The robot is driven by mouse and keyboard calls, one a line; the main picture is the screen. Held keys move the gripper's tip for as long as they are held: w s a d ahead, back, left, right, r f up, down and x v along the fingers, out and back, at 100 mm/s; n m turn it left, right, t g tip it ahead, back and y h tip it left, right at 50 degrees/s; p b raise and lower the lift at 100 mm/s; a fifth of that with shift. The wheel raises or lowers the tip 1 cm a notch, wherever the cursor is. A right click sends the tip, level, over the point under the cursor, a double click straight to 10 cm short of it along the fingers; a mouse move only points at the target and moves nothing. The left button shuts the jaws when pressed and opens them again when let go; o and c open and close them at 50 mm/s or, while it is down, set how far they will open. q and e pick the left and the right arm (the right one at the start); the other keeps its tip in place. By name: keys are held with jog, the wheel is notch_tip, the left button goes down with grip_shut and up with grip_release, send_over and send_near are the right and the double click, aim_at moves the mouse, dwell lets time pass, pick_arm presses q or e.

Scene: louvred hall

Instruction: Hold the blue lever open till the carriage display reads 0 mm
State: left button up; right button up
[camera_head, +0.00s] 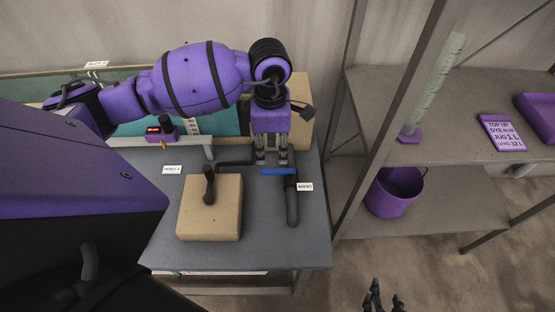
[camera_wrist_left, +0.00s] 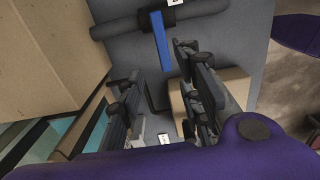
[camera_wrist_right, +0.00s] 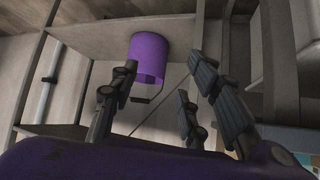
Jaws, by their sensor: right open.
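The blue lever (camera_head: 278,171) sits on a dark pipe (camera_head: 292,205) on the grey bench. In the left wrist view the lever (camera_wrist_left: 161,42) lies ahead of the fingers, near the line of the gap. My left gripper (camera_head: 271,160) points down just above and behind the lever. In the left wrist view its fingers (camera_wrist_left: 160,88) are apart with nothing between them; I cannot tell whether they touch the lever. A small red-lit display (camera_head: 154,129) is on a purple unit at the bench's back; its figures are too small to read. My right gripper (camera_head: 384,300) is open and empty, away from the bench.
A wooden block (camera_head: 222,225) with a black handle (camera_head: 209,185) stands left of the pipe. A shelf post stands right of the bench.

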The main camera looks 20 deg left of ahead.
aim_at(272, 170)
pick_arm(q)
jog(key=f, duration=0.1)
jog(key=s+f, duration=0.1)
jog(key=f, duration=0.1)
notch_tip(272, 170, down, 5)
jog(key=shift+f+b, duration=0.1)
jog(key=shift+b, duration=0.45)
jog(key=shift+w, duration=0.1)
jog(key=shift+f+b, duration=0.3)
jog(key=shift+f, duration=0.4)
jog(key=shift+w, duration=0.1)
jog(key=c, duration=0.8)
grip_shut()
pick_arm(e)
jog(key=shift+g, duration=0.5)
jog(key=s+f, duration=0.2)
jog(key=s, duration=0.1)
jog(key=s+f, duration=0.1)
jog(key=shift+s+d+f, duration=0.25)
jog(key=shift+d+f, duration=0.05)
jog(key=shift+w+r, duration=0.15)
